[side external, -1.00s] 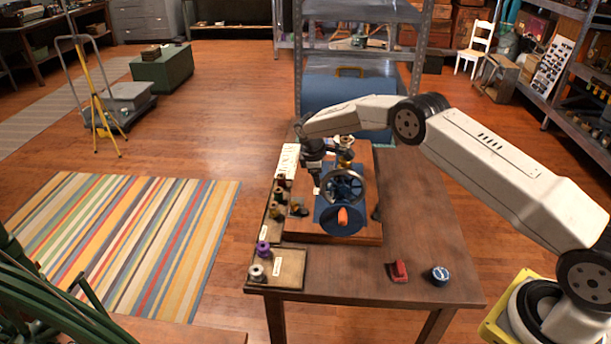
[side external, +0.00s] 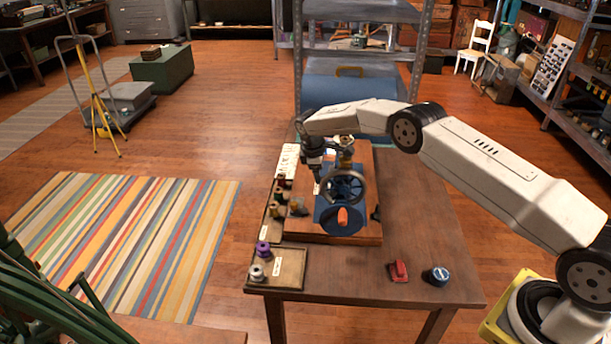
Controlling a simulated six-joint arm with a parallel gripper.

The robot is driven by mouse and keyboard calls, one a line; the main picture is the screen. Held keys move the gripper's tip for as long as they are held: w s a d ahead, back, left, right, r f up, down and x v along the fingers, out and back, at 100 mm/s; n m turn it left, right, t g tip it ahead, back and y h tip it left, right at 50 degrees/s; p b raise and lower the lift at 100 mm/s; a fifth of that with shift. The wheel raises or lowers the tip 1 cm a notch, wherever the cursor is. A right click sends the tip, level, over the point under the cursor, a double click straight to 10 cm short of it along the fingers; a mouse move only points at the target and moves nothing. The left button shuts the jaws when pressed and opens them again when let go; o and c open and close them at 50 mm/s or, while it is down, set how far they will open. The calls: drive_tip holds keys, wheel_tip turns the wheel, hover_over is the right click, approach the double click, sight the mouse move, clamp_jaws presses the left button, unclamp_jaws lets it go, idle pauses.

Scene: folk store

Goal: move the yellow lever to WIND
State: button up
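A blue machine with a spoked handwheel (side external: 345,187) stands on a wooden base board (side external: 350,238) on the table. An orange piece (side external: 342,217) shows at the front of its blue body. I cannot make out a yellow lever or the word WIND at this size. A white sign with dark lettering (side external: 288,160) stands at the back left of the board; its text is unreadable here. My gripper (side external: 317,186) points down just left of the handwheel, above the board. Its fingers are small and dark, so their opening and any contact are unclear.
Thread spools, including a purple one (side external: 263,248) and a grey one (side external: 257,271), stand in trays along the left. A red object (side external: 398,270) and a round blue tin (side external: 437,275) lie at the front right. The table's right side (side external: 420,210) is clear.

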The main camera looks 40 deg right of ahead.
drive_tip(key=shift+w+d, duration=0.3)
drive_tip(key=shift+d, duration=0.05)
drive_tip(key=shift+w+d+f, duration=0.15)
drive_tip(key=shift+w+d, duration=0.1)
drive_tip(key=shift+w, duration=0.05)
drive_tip(key=shift+w+d+f, duration=0.1)
idle(0.4)
drive_tip(key=shift+w+d+f, duration=0.15)
drive_tip(key=shift+d+f, duration=0.05)
drive_tip(key=shift+s+a+r, duration=0.15)
drive_tip(key=shift+s+a, duration=0.05)
idle(0.8)
drive_tip(key=shift+r, duration=0.2)
drive_tip(key=v, duration=0.7)
drive_tip(key=shift+a+r, duration=0.15)
drive_tip(key=shift+r, duration=0.2)
idle(0.6)
